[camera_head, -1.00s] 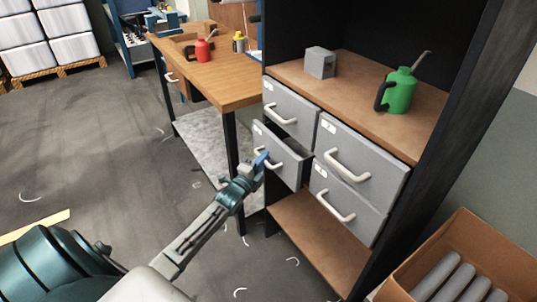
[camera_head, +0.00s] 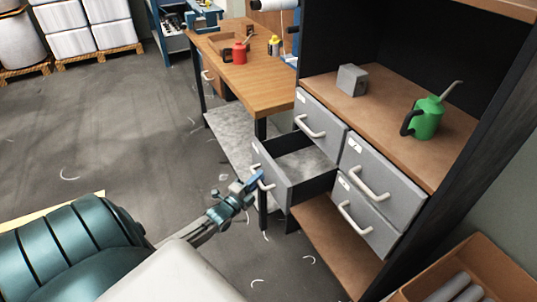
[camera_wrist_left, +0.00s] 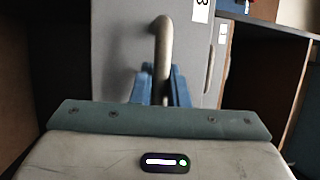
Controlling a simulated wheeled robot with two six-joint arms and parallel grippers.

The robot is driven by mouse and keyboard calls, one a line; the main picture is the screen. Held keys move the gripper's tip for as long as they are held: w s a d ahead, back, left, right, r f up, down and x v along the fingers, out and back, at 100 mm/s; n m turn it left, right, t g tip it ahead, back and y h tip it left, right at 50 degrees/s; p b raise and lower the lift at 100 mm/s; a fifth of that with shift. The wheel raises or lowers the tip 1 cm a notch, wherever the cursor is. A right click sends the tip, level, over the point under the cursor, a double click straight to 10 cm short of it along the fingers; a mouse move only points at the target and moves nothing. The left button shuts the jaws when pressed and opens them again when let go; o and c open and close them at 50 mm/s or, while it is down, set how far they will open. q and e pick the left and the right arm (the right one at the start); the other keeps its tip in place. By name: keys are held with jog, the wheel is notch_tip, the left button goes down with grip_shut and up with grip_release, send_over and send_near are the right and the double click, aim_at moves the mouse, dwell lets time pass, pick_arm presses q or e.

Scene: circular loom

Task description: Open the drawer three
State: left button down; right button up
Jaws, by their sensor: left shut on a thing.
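The lower left drawer (camera_head: 271,176) of the grey drawer unit is pulled well out, and its inside looks empty. In the left wrist view the blue fingers (camera_wrist_left: 162,86) are on both sides of the handle (camera_wrist_left: 162,40), against the grey drawer front (camera_wrist_left: 122,45). The upper left drawer (camera_head: 318,122) and the two right drawers (camera_head: 375,178) are closed. My right gripper is not in view.
A green oil can (camera_head: 425,118) and a grey block (camera_head: 352,79) stand on the shelf above the drawers. A wooden workbench (camera_head: 245,75) is behind left. A cardboard box (camera_head: 465,262) stands at the lower right. The floor to the left is mostly clear.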

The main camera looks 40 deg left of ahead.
pick_arm(q)
jog(key=s+a+p, duration=0.2)
jog(key=s, duration=0.4)
jog(key=shift+s+a+p, duration=0.3)
jog(key=shift+a+p, duration=0.05)
jog(key=shift+a, duration=0.05)
jog(key=c, duration=1.4)
grip_release()
jog(key=s+f+b, duration=0.1)
jog(key=s+f, duration=0.1)
jog(key=s, duration=0.8)
jog(key=shift+s, duration=0.3)
